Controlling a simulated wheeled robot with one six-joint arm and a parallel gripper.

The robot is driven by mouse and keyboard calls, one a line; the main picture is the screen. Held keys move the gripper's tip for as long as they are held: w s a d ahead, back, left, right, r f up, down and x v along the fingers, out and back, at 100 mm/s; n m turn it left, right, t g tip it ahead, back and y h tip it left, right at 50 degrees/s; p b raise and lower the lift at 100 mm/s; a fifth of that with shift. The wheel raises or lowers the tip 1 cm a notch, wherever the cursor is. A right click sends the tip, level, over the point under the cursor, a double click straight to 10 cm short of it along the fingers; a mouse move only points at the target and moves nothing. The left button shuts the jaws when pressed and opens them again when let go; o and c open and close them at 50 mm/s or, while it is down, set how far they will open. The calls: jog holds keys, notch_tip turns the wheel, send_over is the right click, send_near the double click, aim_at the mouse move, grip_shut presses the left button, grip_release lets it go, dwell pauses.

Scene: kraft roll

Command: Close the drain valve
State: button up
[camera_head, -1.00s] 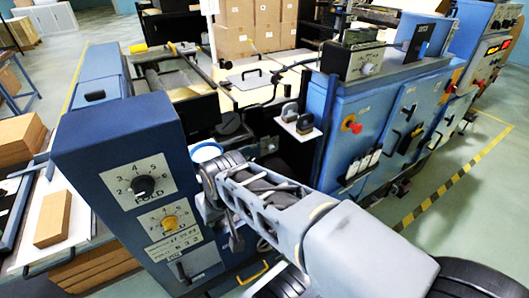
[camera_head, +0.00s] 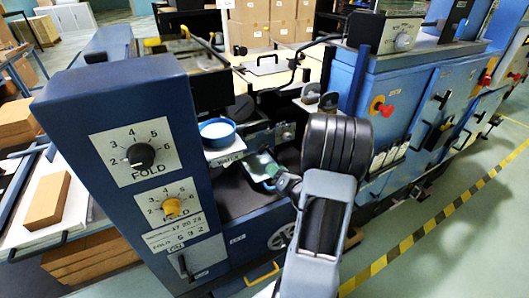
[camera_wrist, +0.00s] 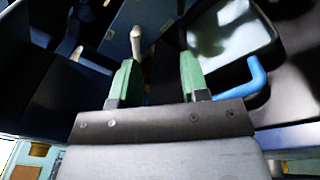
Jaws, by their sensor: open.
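No part is clearly labelled as the drain valve. In the wrist view a short pale peg (camera_wrist: 136,45) stands just beyond the left finger's tip, and a bent blue bar (camera_wrist: 252,80) lies to the right of the right finger. I cannot tell whether either belongs to the valve. My gripper (camera_wrist: 157,75) has its two green fingers apart, with nothing seen between them. In the head view my gripper (camera_head: 282,182) is low in the machine's recess, beside a shiny tray (camera_head: 256,163). My arm hides part of the recess.
The blue fold panel (camera_head: 125,150) with two dials stands close on the left. A blue-rimmed white cup (camera_head: 217,131) sits on a ledge above the recess. A blue cabinet (camera_head: 425,75) with a red knob (camera_head: 386,110) stands right. The floor beyond the yellow-black stripe (camera_head: 435,228) is clear.

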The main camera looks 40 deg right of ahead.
aim_at(265, 149)
jog(key=w+d+m, duration=0.1)
jog(key=w, duration=0.3)
jog(key=w+d+h, duration=0.1)
jog(key=w+d, duration=0.1)
jog(key=w, duration=0.2)
jog(key=w+d+m+h, duration=0.1)
jog(key=w, duration=0.4)
jog(key=shift+d+f+m, duration=0.2)
jog(key=shift+f+m, duration=0.1)
jog(key=shift+f, duration=0.05)
jog(key=shift+c, duration=0.3)
grip_shut()
